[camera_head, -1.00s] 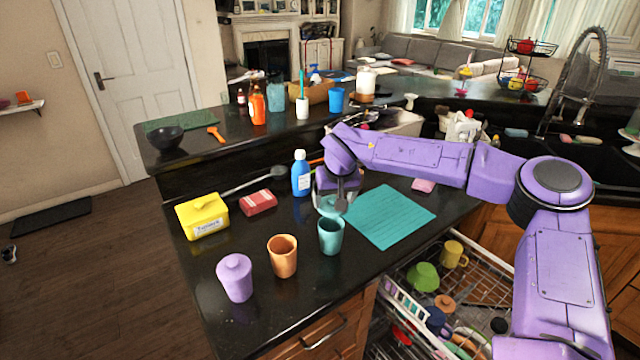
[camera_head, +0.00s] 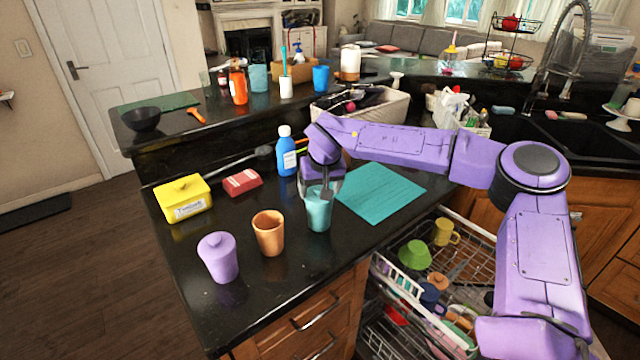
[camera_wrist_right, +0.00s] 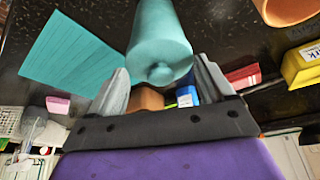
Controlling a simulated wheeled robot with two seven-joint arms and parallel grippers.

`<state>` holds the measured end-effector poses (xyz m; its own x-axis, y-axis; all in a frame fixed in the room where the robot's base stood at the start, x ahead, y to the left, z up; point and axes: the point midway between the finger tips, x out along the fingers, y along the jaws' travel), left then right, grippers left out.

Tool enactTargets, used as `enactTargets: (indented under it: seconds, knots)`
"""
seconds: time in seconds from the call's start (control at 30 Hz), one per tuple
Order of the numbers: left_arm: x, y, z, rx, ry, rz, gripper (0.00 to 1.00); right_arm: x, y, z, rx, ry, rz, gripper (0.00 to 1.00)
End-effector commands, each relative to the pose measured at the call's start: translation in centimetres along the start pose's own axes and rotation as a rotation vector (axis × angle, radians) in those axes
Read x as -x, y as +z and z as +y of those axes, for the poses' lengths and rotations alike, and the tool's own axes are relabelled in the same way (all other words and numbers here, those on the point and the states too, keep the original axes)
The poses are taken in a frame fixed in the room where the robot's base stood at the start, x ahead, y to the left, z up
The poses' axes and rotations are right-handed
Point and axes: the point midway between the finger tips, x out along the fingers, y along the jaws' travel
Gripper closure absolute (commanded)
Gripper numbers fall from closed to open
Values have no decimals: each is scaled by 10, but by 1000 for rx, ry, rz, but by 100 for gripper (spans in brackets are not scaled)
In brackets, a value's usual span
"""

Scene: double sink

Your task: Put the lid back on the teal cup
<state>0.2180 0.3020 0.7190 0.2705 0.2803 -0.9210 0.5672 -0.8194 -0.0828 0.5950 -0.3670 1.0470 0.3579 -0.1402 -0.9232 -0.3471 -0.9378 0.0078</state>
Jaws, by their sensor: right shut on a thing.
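The teal cup (camera_head: 318,212) stands upright on the dark counter, left of the teal mat. My right gripper (camera_head: 324,188) is right above it, pointing down. The teal lid (camera_wrist_right: 160,72) shows in the right wrist view, its round knob between the two fingers (camera_wrist_right: 163,83). My right gripper is shut on the lid. The lid appears to sit on the cup's mouth, in line with it; the fingers hide part of the rim in the head view, so I cannot tell whether it is fully seated. My left gripper is not in view.
An orange cup (camera_head: 269,233) stands open just left of the teal cup, and a lidded purple cup (camera_head: 218,258) further left. A blue bottle (camera_head: 287,155) stands behind. The teal mat (camera_head: 380,192) lies to the right. An open dishwasher rack (camera_head: 385,275) is below the counter's edge.

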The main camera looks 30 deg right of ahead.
Motion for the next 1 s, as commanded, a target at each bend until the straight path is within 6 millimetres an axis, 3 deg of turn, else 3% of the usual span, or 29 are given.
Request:
enactTargets:
  seconds: [1.0]
  knots:
    - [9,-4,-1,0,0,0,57,-1,2,0,0,0,-1,47]
